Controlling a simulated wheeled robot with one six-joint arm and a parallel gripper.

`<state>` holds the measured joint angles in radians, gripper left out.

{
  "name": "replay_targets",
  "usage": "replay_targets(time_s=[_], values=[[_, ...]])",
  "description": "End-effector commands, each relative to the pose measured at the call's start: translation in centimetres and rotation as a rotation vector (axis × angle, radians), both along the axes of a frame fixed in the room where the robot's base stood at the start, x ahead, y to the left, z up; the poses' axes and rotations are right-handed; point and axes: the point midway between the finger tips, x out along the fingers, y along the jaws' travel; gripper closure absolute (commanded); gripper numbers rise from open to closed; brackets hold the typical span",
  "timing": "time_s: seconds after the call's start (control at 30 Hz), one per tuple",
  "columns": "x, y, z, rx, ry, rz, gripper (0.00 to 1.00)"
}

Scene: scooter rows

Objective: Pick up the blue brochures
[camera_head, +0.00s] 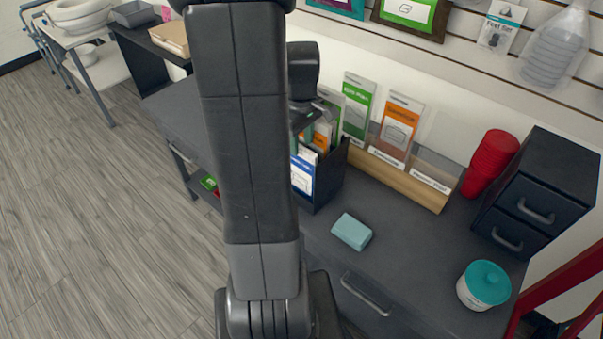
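The blue brochures (302,174), blue with a white panel, stand at the front left of a dark brochure holder (331,178) on the grey counter. Their left side is partly hidden behind my arm. Orange, white and green brochures stand behind them in the same holder. My gripper (314,113) is above the holder, close over the brochures at its back. It is mostly hidden by my own arm, and its fingers are too small and covered to tell whether they are open or shut. I see nothing clearly held in it.
A light blue block (351,232) lies in front on the counter (415,240). Red cups (490,163), a dark drawer box (540,192) and a teal-lidded jar (484,286) are at right.

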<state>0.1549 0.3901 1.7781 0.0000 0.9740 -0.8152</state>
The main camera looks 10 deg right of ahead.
Motion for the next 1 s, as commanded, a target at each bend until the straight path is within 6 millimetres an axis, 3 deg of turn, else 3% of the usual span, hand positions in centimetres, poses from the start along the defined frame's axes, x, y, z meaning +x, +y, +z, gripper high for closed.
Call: replay_targets(time_s=[0.1, 0.37, 0.57, 1.0], values=[[-0.04, 0.01, -1.19, 0.0, 0.001, 0.0, 0.61], [-0.02, 0.0, -1.39, 0.0, -0.001, 0.0, 0.61], [-0.02, 0.0, -1.38, 0.0, -0.001, 0.0, 1.0], [0.01, -0.02, -1.05, -0.001, -0.002, 0.0, 1.0]])
